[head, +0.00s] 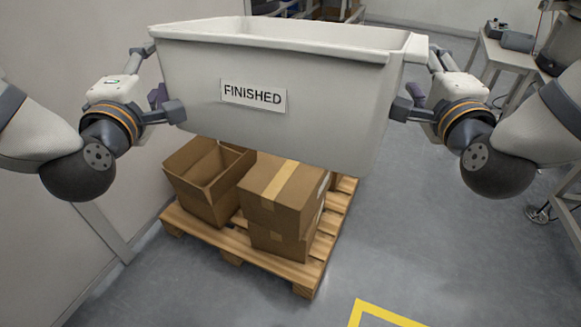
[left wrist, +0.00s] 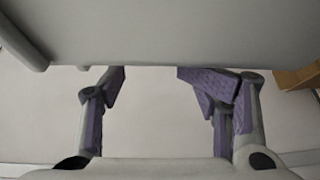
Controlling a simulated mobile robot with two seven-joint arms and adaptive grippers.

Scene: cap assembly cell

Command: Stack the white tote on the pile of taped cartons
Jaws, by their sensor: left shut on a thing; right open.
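The white tote (head: 310,125), labelled FINISHED, is held in the air between my two arms in the head view. The taped cartons are stacked, with a tan tape strip on the top one. My left gripper (head: 168,103) is shut on the tote's left end; its fingers (left wrist: 152,76) meet the tote's pale underside or rim in the left wrist view. My right gripper (head: 412,100) is open at the tote's right end, its fingers close against the wall.
A wooden pallet (head: 245,249) carries the cartons and an open empty carton (head: 205,181) to their left. A wall is close on the left. Yellow floor tape (head: 385,313) lies in front. A workbench (head: 510,55) stands back right. The floor right of the pallet is clear.

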